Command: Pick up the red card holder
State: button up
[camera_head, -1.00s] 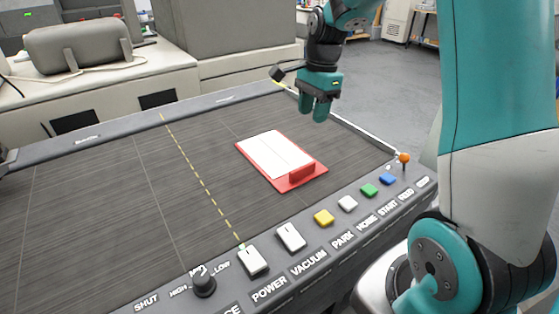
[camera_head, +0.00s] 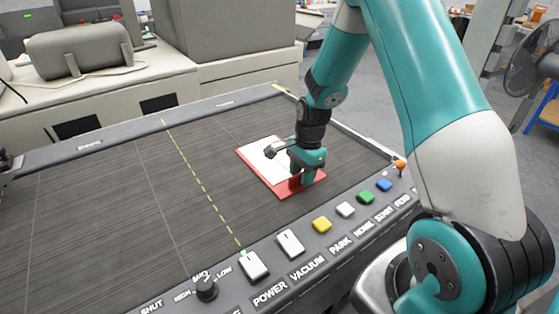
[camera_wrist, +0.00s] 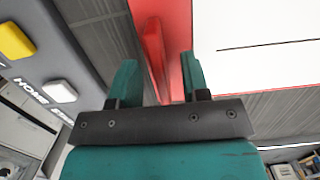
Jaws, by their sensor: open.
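The red card holder (camera_head: 284,192) lies flat on the dark table, with a white card (camera_head: 259,160) on it. In the wrist view, its upright red ridge (camera_wrist: 154,50) runs between my two fingertips, with the white card (camera_wrist: 265,45) to the right. My gripper (camera_head: 302,180) is down at the holder's near end; it also shows in the wrist view (camera_wrist: 157,75). Its fingers are apart, one on each side of the ridge. In the head view, my gripper hides part of the ridge and card.
A control panel with a yellow button (camera_head: 322,224), a white button (camera_head: 345,210), a green button (camera_head: 366,197) and a blue button (camera_head: 384,185) runs along the table's near edge. An orange-topped knob (camera_head: 399,165) stands at the right corner. The table's left part is clear.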

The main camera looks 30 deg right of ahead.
jog(key=shift+f, duration=0.3)
jog(key=shift+f, duration=0.25)
jog(key=shift+c, duration=0.4)
grip_shut()
